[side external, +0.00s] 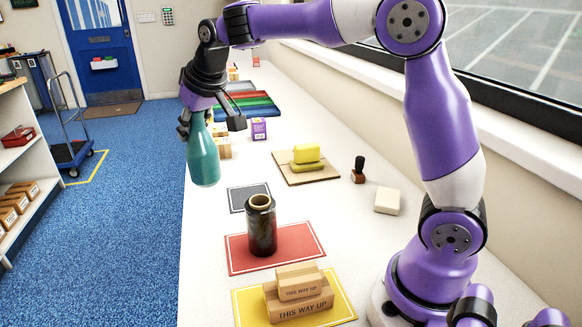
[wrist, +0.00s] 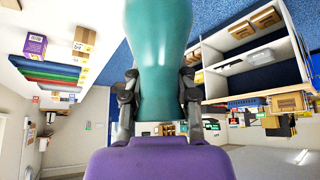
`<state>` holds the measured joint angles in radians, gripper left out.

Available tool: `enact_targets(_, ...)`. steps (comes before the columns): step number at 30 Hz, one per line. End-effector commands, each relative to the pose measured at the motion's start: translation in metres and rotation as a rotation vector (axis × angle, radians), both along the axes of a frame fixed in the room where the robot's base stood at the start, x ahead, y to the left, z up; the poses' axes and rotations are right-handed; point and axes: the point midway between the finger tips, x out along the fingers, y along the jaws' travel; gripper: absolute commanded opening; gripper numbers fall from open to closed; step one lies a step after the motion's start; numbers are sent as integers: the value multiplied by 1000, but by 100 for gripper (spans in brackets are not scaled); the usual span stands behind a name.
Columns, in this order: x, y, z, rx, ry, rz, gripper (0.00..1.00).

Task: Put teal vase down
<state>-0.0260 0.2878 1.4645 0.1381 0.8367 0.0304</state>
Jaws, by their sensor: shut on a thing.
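The teal vase (side external: 203,158) hangs upright in my gripper (side external: 196,122), with its neck between the fingers. In the side external view it is at the left edge of the white bench, and it appears raised above the surface. In the wrist view the teal vase (wrist: 160,50) fills the upper middle, and the fingers of my gripper (wrist: 158,95) close on it from both sides. Its neck is partly hidden by the gripper.
A grey mat (side external: 236,199) lies bare. A board (side external: 330,175) holds yellow blocks. A purple box (side external: 259,129) and a stamp (side external: 358,170) stand nearby.

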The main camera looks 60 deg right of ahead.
Motion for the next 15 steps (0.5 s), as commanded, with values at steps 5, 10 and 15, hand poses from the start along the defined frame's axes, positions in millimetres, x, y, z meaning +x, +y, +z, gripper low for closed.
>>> enact_targets(5, 5, 15, -2, 7, -7, -18, 0)
enact_targets(10, 17, -20, -24, 8, -5, -27, 0)
enact_targets(15, 31, -60, -50, 8, -6, -24, 0)
